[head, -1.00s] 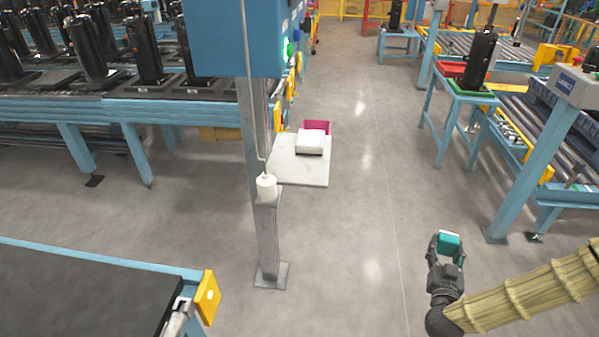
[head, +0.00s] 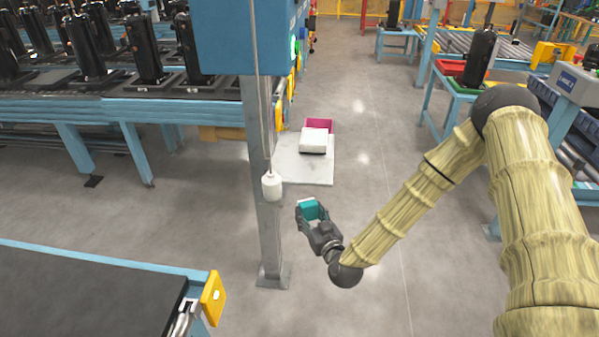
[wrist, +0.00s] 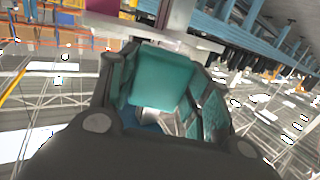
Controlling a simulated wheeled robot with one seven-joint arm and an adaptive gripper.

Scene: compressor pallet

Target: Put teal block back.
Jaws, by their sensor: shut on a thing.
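The teal block (head: 311,210) is held between the fingers of my gripper (head: 309,216), in the middle of the head view. My gripper is shut on it and is up in the air above the grey floor. In the wrist view the teal block (wrist: 160,77) fills the space between the fingers, and part of it is hidden by the gripper's body. The head view shows the gripper just right of the grey post and in front of the white platform.
A grey post (head: 268,150) with a hanging white cylinder (head: 272,186) stands close left of my gripper. Behind is a white platform (head: 318,175) with a white box (head: 313,141) and a magenta bin (head: 320,125). A dark conveyor (head: 90,295) is at lower left. Open floor lies around.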

